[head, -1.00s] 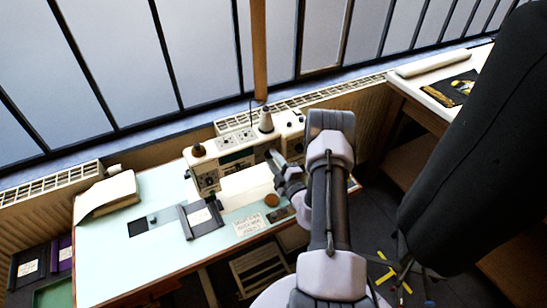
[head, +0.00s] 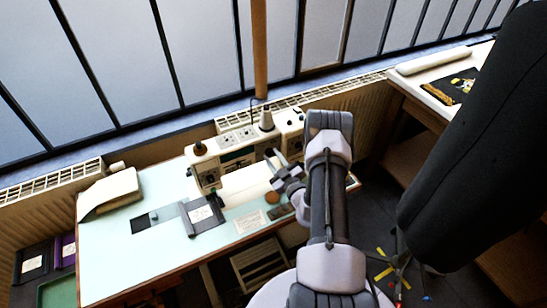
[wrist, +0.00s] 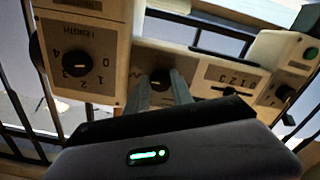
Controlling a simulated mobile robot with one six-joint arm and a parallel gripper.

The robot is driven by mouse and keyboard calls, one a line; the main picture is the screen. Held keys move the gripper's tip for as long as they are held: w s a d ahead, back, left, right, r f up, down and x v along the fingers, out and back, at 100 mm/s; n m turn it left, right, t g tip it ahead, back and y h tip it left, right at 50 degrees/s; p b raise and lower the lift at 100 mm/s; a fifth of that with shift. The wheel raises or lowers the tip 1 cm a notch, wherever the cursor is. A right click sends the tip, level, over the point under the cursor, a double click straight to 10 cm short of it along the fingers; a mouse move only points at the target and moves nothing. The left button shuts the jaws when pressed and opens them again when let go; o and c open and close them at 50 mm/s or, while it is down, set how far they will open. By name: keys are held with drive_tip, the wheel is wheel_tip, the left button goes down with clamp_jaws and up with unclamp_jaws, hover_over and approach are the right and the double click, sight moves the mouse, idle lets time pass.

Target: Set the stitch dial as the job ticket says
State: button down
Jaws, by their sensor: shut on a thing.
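The cream sewing machine (head: 238,157) stands at the back of the pale green table. In the wrist view my gripper (wrist: 160,92) is shut on a small black knob (wrist: 160,77) in the middle of its front, beside a zigzag mark. The fingers hide much of this knob, so I cannot read its setting. Left of it is a larger black length dial (wrist: 75,64) numbered 0 to 4. In the head view my gripper (head: 272,160) is at the machine's front. A printed card (head: 248,221) lies on the table's front part; its writing is too small to read.
A dark holder with a white label (head: 201,214) lies left of the card. A round brown item (head: 272,197) sits near my arm. A black dress form (head: 465,150) stands at the right.

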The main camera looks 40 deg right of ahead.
drive_tip(key=shift+m, duration=0.3)
idle(0.4)
drive_tip(key=c, duration=1.1)
unclamp_jaws()
drive_tip(key=p+v, duration=0.1)
drive_tip(key=v, duration=1.6)
drive_tip(key=shift+s+p, duration=0.25)
drive_tip(key=shift+p, duration=0.05)
